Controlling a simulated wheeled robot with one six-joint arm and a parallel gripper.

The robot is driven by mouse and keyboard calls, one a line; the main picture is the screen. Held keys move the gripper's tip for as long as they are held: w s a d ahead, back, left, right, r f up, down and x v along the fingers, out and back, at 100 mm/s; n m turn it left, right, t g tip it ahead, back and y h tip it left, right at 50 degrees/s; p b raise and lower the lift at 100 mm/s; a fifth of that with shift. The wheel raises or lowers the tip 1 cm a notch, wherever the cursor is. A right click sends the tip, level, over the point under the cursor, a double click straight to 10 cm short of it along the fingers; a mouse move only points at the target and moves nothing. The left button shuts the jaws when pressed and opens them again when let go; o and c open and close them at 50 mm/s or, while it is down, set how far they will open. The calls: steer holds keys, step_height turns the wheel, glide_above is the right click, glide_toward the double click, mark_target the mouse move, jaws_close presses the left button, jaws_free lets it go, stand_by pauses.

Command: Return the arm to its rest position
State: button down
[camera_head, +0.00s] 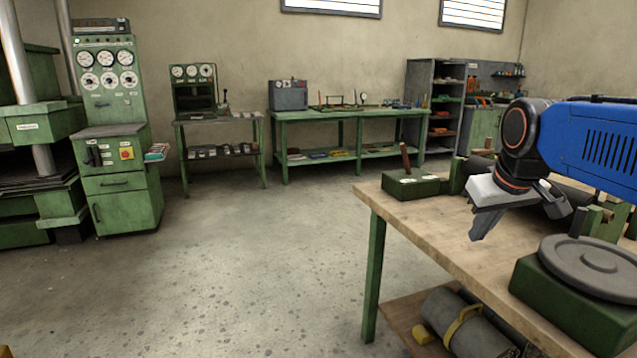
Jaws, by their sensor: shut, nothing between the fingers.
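My arm reaches in from the right edge, with a blue link and a dark wrist joint, over the wooden-topped workbench (440,222). My gripper (480,232) hangs below the wrist near the bench's left part. Its light grey body and one dark finger show, pointing down and to the left. It is shut with nothing in it. It looks clear of the bench top, though its exact height is hard to tell.
A green box with a lever (410,183) and a round grey plate on a green base (598,262) stand on the bench. Dark rollers lie partly behind my arm. A grey cylinder (468,325) lies on the lower shelf. The floor (260,250) left of the bench is clear.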

steer(key=s+a+f, duration=0.1)
steer(key=s+f, duration=0.7)
steer(key=s, duration=0.1)
steer(key=s+a+f+m, duration=0.1)
steer(key=s+a+f, duration=0.1)
steer(key=s+f, duration=0.7)
steer(key=shift+a+f+g+y, duration=0.2)
steer(key=shift+a+g+y, duration=0.05)
steer(key=shift+g+y, duration=0.05)
